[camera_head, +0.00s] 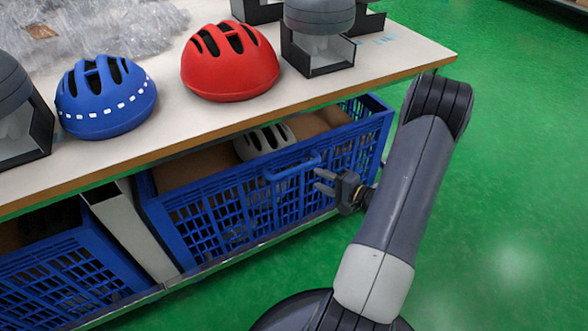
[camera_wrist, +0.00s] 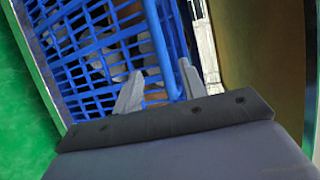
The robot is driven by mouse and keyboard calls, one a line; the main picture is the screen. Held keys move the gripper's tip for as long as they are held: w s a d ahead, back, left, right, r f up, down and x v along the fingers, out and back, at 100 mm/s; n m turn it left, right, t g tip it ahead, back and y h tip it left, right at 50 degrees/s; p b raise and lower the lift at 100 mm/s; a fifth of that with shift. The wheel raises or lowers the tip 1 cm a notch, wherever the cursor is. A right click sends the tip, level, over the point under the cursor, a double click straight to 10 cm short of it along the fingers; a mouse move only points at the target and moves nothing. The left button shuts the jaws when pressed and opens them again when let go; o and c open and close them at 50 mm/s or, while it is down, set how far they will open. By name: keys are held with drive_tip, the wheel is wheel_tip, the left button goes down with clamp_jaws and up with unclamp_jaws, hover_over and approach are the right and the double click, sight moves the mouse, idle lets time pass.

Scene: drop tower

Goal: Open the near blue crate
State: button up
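A blue lattice crate (camera_head: 225,220) with a front handle (camera_head: 292,166) stands on a low shelf under the table. Its top is open, and a white helmet (camera_head: 264,140) and brown cardboard show inside. My gripper (camera_head: 317,181) is in front of this crate, just below and right of the handle's right end.
A second blue crate (camera_head: 65,280) stands at the lower left, beyond a pale upright divider (camera_head: 128,225). Above are the tabletop (camera_head: 405,50), a blue helmet (camera_head: 105,97), a red helmet (camera_head: 230,62) and dark stands. The green floor (camera_head: 500,200) is clear at the right.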

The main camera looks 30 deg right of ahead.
sight(296, 167)
drive_tip(key=b+x, duration=0.1)
drive_tip(key=x, duration=0.9)
drive_tip(key=shift+f+b, duration=0.1)
drive_tip(key=shift+b, duration=0.2)
clamp_jaws()
